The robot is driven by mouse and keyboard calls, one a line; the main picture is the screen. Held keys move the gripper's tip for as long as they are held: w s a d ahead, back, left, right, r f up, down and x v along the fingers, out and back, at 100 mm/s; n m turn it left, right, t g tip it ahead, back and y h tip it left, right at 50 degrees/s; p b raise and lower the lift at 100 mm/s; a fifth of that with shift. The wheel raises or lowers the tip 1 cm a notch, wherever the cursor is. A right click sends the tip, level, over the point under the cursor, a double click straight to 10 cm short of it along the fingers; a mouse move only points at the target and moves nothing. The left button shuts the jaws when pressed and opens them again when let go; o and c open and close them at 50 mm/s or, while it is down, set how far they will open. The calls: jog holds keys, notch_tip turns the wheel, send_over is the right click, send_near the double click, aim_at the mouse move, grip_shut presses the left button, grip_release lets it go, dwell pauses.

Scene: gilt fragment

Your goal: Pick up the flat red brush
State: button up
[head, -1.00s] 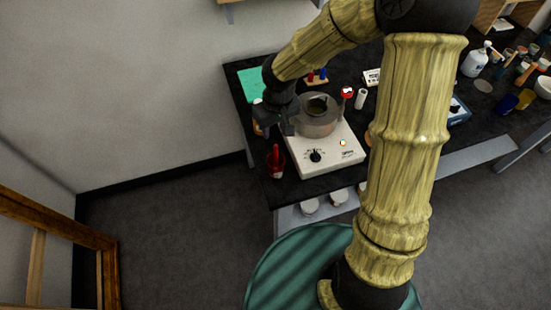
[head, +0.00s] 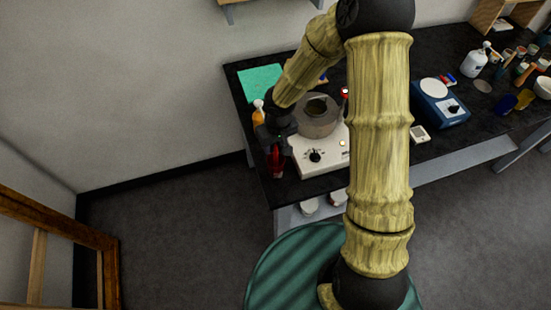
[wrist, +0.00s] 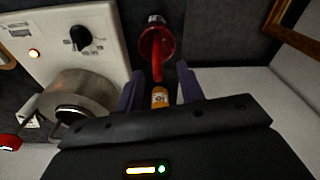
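A dark red cup (head: 279,174) stands near the front left corner of the dark bench, with a bright red piece, likely the red brush (head: 276,159), upright in it. In the head view my gripper (head: 275,143) is right above the cup and partly hides the brush. Whether a finger touches the brush I cannot tell.
A white hotplate (head: 321,160) with a grey metal pot (head: 318,118) stands close right of the cup. A blue device (head: 440,103) stands farther right.

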aim_at(275, 149)
notch_tip(275, 149, down, 3)
jog(key=shift+w+f, duration=0.15)
dwell(0.4)
grip_shut()
